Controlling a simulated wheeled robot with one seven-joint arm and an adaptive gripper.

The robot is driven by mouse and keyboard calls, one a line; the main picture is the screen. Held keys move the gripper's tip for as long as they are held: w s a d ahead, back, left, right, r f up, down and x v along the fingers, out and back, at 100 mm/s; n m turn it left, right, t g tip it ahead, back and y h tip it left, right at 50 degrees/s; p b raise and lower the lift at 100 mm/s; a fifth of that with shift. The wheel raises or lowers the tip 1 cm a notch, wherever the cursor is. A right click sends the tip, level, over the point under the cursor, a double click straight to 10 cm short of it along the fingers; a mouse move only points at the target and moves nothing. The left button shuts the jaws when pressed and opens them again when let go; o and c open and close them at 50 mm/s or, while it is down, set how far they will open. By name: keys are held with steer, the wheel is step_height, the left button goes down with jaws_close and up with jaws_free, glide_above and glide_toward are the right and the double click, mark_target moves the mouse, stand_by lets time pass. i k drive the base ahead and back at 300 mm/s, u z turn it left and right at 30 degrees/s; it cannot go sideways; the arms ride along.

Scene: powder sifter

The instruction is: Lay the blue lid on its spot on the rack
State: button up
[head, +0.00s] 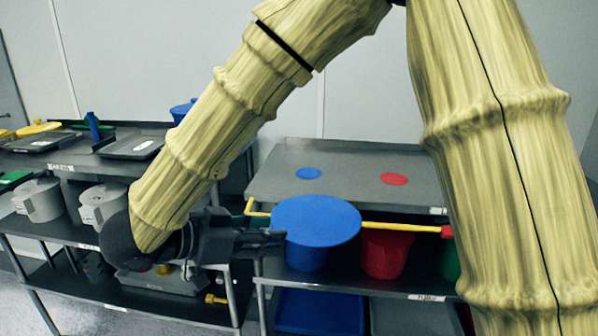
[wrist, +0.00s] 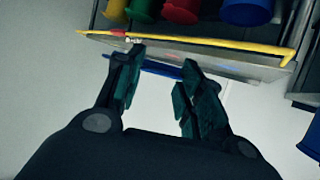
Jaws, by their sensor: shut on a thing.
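The blue lid (head: 316,222) is a round flat disc, held roughly level in front of the rack. My gripper (head: 280,238) is shut on its left edge in the head view. In the wrist view the lid (wrist: 157,71) shows as a thin blue strip between the fingers of my gripper (wrist: 163,62). A flat blue round spot (head: 309,173) lies on the top shelf of the rack (head: 345,156), behind the lid and bare. A red round spot (head: 394,179) lies to its right. The lid hides part of the shelf's front edge.
A yellow bar (head: 390,226) runs along the rack's front. Below it stand a blue bucket (head: 306,258), a red bucket (head: 385,254) and a partly hidden green one (head: 450,262). A left rack holds grey pots (head: 100,204) and trays (head: 132,146). The top shelf around the spots is clear.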

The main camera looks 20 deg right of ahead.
mark_target(305, 174)
steer(key=i, duration=0.9)
steer(key=z, duration=0.05)
